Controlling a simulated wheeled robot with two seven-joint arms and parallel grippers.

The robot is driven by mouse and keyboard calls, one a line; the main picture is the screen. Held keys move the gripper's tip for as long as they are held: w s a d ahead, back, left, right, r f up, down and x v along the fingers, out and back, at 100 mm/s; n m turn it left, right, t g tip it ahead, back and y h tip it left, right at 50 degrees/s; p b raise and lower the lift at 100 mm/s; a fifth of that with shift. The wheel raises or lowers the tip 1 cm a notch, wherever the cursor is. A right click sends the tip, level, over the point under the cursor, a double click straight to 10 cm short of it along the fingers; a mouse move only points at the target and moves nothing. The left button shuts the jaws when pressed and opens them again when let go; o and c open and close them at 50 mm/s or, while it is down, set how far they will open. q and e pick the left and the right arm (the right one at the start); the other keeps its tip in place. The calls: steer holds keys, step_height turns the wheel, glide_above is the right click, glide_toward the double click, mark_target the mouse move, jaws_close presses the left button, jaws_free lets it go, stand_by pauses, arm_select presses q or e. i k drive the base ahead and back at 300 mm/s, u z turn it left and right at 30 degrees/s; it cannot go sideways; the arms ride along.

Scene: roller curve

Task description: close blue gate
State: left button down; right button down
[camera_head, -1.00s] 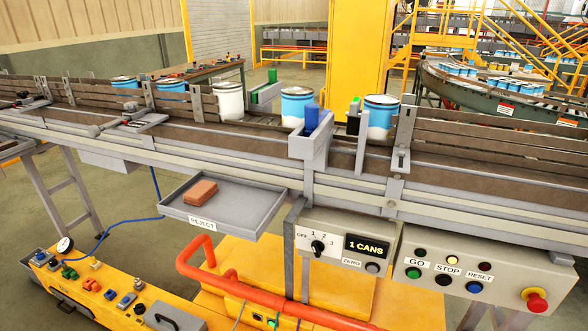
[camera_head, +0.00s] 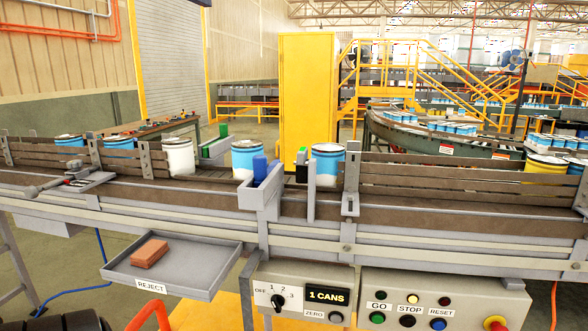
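The blue gate piece (camera_head: 261,168) is an upright blue block in a grey bracket (camera_head: 258,199) on the near rail of the conveyor. I cannot tell how far it reaches across the belt. A blue-and-white can (camera_head: 246,160) stands just behind and left of it. A larger green block (camera_head: 222,131) sits in a grey bracket on the far side, to the left. Neither gripper is in view.
A white can (camera_head: 178,157) and blue cans (camera_head: 120,147) stand upstream at left. The reject tray (camera_head: 205,272) holds a brick-red block (camera_head: 150,253). The button panel (camera_head: 440,306) has a red stop knob (camera_head: 495,324).

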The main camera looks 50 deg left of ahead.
mark_target(261, 170)
steer(key=z, duration=0.05)
steer(key=k, duration=0.6)
steer(key=u, duration=0.85)
steer(key=i, duration=0.5)
